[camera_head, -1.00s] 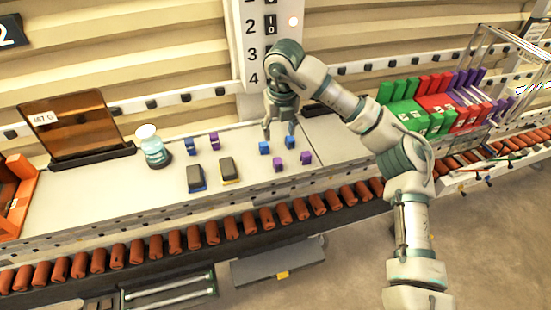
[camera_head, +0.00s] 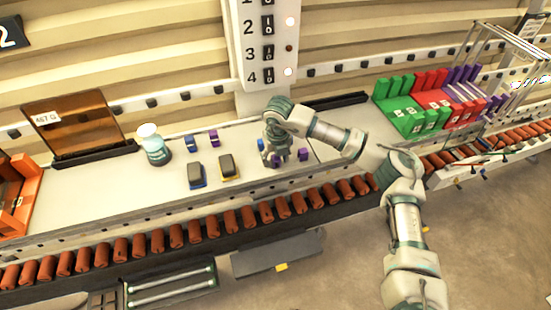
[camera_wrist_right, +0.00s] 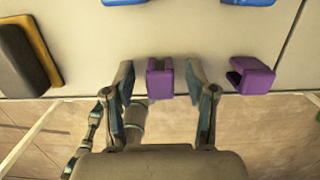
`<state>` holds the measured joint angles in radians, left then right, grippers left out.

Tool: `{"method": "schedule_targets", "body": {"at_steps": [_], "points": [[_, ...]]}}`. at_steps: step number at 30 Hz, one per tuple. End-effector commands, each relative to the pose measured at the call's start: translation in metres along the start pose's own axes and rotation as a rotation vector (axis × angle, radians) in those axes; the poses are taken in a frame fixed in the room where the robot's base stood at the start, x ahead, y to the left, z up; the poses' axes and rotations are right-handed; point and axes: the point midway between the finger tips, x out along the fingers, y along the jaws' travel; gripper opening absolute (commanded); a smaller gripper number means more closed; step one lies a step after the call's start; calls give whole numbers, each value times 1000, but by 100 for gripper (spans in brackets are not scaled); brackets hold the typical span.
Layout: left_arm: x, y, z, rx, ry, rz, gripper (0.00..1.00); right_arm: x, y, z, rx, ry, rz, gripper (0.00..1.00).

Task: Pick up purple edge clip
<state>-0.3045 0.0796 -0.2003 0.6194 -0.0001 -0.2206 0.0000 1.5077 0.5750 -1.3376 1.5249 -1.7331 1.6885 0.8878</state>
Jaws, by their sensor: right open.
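In the right wrist view, a purple edge clip (camera_wrist_right: 160,78) lies between the two open fingers of my right gripper (camera_wrist_right: 160,85), with a small gap showing on each side. A second purple clip (camera_wrist_right: 250,75) lies to the right, outside the fingers. In the head view, my right gripper (camera_head: 278,160) reaches down to the table, and one purple clip (camera_head: 303,155) shows just right of it. Another purple clip (camera_head: 213,135) stands farther left, beside a blue clip (camera_head: 190,141). My left gripper is not in view.
Two dark blocks, one blue-edged (camera_head: 196,174) and one yellow-edged (camera_head: 229,167), lie left of my gripper. A rack of green, red and purple pieces (camera_head: 400,120) is at right. Orange rollers (camera_head: 185,235) line the front.

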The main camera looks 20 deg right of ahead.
Motion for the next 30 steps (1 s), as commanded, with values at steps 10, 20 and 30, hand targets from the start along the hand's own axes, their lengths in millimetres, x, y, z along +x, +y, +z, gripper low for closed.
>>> {"method": "schedule_targets", "body": {"at_steps": [10,20,30], "points": [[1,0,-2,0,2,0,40,0,0,0,0,0,0,12],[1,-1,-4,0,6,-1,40,0,0,0,0,0,0,12],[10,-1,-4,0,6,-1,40,-22,0,3,1,-2,0,12]]}}
